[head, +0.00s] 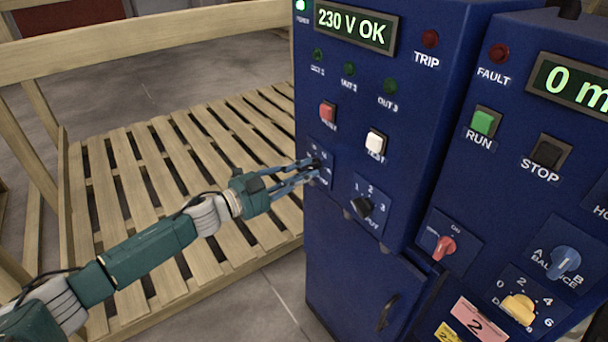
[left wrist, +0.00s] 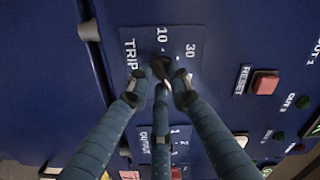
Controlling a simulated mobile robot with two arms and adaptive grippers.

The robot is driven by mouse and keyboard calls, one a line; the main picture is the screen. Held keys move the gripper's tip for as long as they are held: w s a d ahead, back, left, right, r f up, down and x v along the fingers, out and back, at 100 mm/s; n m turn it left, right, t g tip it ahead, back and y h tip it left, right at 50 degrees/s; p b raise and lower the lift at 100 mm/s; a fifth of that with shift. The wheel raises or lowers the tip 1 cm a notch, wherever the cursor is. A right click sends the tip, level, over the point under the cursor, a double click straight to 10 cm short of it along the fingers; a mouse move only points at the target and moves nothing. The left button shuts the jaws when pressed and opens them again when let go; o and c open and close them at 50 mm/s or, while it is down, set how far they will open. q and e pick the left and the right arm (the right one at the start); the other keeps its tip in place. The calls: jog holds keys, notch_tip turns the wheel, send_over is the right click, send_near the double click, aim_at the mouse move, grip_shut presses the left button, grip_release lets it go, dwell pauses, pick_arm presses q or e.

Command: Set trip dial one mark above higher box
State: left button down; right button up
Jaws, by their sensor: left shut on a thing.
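The trip dial (left wrist: 161,66) is a small dark knob on a blue plate marked TRIP (left wrist: 130,52). In the left wrist view, marks 10 and 30 are legible on the plate; other marks and the knob's pointer are hidden or unclear. In the head view the trip dial's plate (head: 327,178) is on the blue cabinet's front, partly covered by my gripper. My left gripper (head: 311,168) is shut on the trip dial; its fingers also show around the knob in the left wrist view (left wrist: 160,84). My right gripper and the boxes are not in view.
A black output dial (head: 362,207) sits just below right of the trip dial. Red (head: 327,111) and white (head: 376,142) buttons are above. The cabinet display (head: 356,27) reads 230 V OK. Another blue panel with a red switch (head: 444,247) stands right; a wooden slatted frame (head: 165,150) lies left.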

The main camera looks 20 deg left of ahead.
pick_arm(q)
jog(key=m+b, duration=0.1)
jog(key=m, duration=0.1)
jog(key=m+b, duration=0.1)
jog(key=m, duration=0.2)
jog(key=shift+f+m, duration=0.2)
jog(key=shift+m, duration=0.1)
jog(key=shift+a, duration=0.1)
dwell(0.4)
jog(key=c, duration=1.6)
grip_release()
jog(key=shift+o, duration=0.2)
jog(key=shift+w+r, duration=0.1)
jog(key=v, duration=1.2)
